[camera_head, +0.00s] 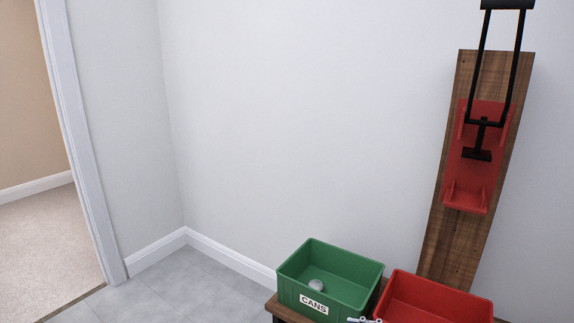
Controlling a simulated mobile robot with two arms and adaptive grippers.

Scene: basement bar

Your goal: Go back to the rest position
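A small piece of grey metal (365,320) shows at the bottom edge, in front of the gap between the green and red bins. It looks like part of a gripper, probably my right one, but it is almost wholly cut off by the frame. I cannot tell whether it is open or shut, or whether it touches a bin. My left gripper is not in view.
A green bin (365,268) labelled CANS holds a crushed can and stands on a wooden surface (290,311). A red bin (445,291) stands beside it. A red can crusher (470,190) with a black lever hangs on a wooden board (447,235). Tiled floor (178,285) is clear at left.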

